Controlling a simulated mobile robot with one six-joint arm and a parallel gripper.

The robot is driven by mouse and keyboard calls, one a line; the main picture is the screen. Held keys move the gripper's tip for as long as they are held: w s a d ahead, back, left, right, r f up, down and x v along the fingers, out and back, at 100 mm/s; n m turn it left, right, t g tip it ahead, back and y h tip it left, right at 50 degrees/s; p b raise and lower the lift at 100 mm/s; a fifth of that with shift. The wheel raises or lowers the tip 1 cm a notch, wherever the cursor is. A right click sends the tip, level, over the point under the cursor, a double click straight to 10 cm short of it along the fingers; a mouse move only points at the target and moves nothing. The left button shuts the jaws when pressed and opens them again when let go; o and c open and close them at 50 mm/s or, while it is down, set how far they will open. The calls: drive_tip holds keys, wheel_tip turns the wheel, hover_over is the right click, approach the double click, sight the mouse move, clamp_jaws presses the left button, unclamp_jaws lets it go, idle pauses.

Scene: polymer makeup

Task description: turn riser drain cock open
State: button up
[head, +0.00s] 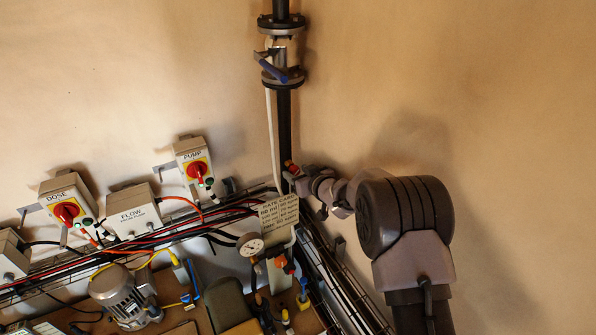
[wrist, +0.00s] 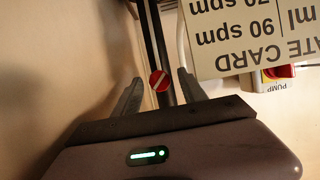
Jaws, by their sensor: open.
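The riser drain cock shows in the wrist view as a round red knob (wrist: 159,82) with a pale diagonal stripe, on a dark vertical pipe. A small red part (head: 289,165) on the riser in the head view appears to be the same cock. My gripper (wrist: 160,76) is open, with one finger on each side of the knob in the picture. I cannot tell whether the fingers reach around it or stay short of it. In the head view my gripper (head: 306,180) is beside the lower riser, partly hidden by my arm.
The dark riser (head: 284,125) carries a blue-handled valve (head: 282,74) higher up. A rate card (head: 278,213) is close below my gripper; it also shows in the wrist view (wrist: 250,40). A PUMP switch box (head: 192,160) is on the left wall, with cable trays and a gauge (head: 251,245) below.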

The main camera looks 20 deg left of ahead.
clamp_jaws()
drive_tip(key=b, duration=0.3)
drive_tip(key=shift+f, duration=0.4)
drive_tip(key=n+b, duration=0.1)
drive_tip(key=b, duration=0.1)
drive_tip(key=shift+f+t+h+b, duration=0.1)
drive_tip(key=shift+t+h+b, duration=0.2)
drive_tip(key=b, duration=0.3)
drive_tip(key=shift+r+n, duration=0.2)
drive_tip(key=shift+n, duration=0.1)
drive_tip(key=shift+s+r+t+h, duration=0.1)
drive_tip(key=shift+r+t+h, duration=0.1)
drive_tip(key=shift+t+h, duration=0.1)
drive_tip(key=shift+r, duration=0.1)
unclamp_jaws()
